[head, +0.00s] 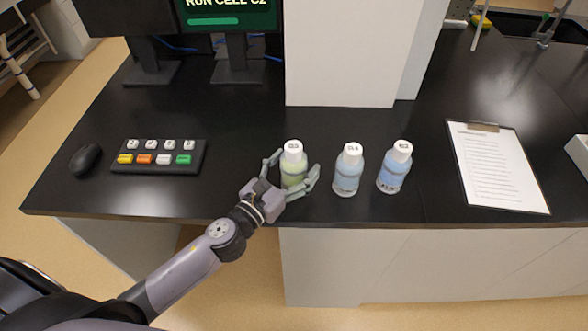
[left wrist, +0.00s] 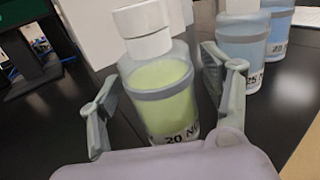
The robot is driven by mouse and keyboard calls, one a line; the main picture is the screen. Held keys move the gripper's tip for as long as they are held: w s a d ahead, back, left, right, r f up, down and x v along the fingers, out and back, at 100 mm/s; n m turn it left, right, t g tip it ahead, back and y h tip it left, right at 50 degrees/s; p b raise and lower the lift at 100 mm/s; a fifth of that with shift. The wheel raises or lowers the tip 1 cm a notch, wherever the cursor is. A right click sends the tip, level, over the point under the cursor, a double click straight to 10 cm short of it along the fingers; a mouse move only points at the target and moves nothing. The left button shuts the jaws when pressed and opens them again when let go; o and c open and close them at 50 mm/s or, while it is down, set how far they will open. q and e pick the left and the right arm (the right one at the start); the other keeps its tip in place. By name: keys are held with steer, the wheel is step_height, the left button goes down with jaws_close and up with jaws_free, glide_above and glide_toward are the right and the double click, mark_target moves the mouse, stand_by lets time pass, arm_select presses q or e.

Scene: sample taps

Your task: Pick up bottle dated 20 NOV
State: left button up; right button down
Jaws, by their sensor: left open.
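The bottle with green-yellow liquid (head: 293,170) stands upright on the black bench, with a white cap. In the left wrist view its label reads "20 N", the rest cut off, on the green bottle (left wrist: 162,95). My left gripper (head: 292,177) is open, with one finger on each side of this bottle. In the left wrist view the fingers of the left gripper (left wrist: 165,105) flank the bottle, and a gap shows beside the left finger. Two blue-liquid bottles stand to the right, the middle bottle (head: 347,172) and the right bottle (head: 393,170). My right gripper is not in view.
A white block or column (head: 345,55) stands behind the bottles. A clipboard (head: 497,165) lies to the right. A button panel (head: 160,156) and a mouse (head: 86,159) lie to the left, below a monitor (head: 225,20). The bench's front edge is close to the bottles.

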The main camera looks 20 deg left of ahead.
arm_select(q)
steer(key=shift+c, duration=0.3)
steer(key=c, duration=1.3)
steer(key=shift+r, duration=0.1)
steer(key=shift+c, duration=0.5)
steer(key=shift+r, duration=0.1)
